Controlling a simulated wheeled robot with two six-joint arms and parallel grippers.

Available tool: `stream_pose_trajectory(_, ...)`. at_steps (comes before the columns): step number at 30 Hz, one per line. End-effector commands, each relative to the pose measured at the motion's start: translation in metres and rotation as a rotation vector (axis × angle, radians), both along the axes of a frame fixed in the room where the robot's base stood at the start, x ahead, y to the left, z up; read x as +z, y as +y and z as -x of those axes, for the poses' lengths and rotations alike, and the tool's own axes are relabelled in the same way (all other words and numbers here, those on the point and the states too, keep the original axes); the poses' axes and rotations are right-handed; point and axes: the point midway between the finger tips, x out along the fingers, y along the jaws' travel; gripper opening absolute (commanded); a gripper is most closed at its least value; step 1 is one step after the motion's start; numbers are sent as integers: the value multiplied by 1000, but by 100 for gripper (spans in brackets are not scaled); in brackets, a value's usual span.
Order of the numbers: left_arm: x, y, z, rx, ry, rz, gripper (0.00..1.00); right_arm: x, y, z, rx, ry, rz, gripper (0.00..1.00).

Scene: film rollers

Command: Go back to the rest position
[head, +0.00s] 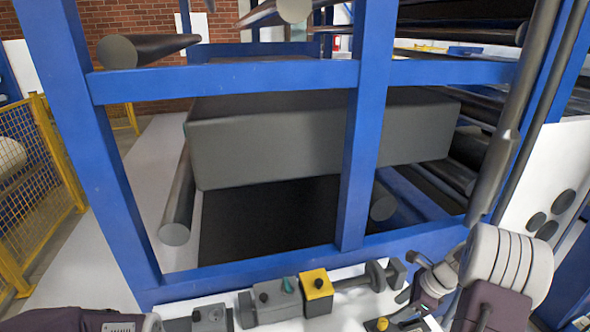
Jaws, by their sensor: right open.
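My right gripper (410,277) is at the lower right, in front of the blue frame's bottom beam. Its jaws are open, and I see nothing held between them. It is close to the right end of a dark spindle-like part (352,283) on the white ledge; I cannot tell whether they touch. A dark part of my left arm shows at the bottom left edge. My left gripper is not in view.
A blue frame (365,120) stands ahead with a large grey block (290,145) and dark rollers (178,195) behind it. A yellow-topped box (316,283) and grey blocks sit on the ledge. A yellow mesh fence (45,165) is at left.

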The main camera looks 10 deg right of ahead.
Motion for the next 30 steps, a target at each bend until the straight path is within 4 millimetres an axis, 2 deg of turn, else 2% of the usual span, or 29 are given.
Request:
stream_pose_trajectory(2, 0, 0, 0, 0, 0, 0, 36, 18, 31, -22, 101, -36, 29, 47)
stream_pose_trajectory(3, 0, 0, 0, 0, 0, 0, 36, 29, 56, -30, 170, -52, 41, 47)
stream_pose_trajectory(5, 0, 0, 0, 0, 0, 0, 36, 42, 100, -27, 299, -58, 64, 47)
stream_pose_trajectory(6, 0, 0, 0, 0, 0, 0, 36, 47, 127, -19, 407, -61, 92, 47)
stream_pose_trajectory(9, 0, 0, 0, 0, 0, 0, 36, 53, 179, 14, 748, -91, 196, 47)
stream_pose_trajectory(11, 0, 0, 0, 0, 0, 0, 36, 52, 199, 39, 997, -123, 270, 47)
stream_pose_trajectory(12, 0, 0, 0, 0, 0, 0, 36, 50, 207, 57, 1179, -147, 323, 47)
stream_pose_trajectory(16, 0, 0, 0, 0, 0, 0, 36, 37, 207, 98, 1658, -202, 448, 47)
stream_pose_trajectory(19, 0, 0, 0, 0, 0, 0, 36, 26, 195, 114, 1903, -218, 489, 47)
stream_pose_trajectory(21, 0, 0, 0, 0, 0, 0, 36, 23, 191, 115, 2030, -238, 515, 47)
stream_pose_trajectory(24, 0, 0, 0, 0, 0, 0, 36, 24, 190, 109, 2133, -271, 546, 47)
stream_pose_trajectory(30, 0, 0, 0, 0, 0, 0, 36, 24, 190, 109, 2162, -279, 547, 47)
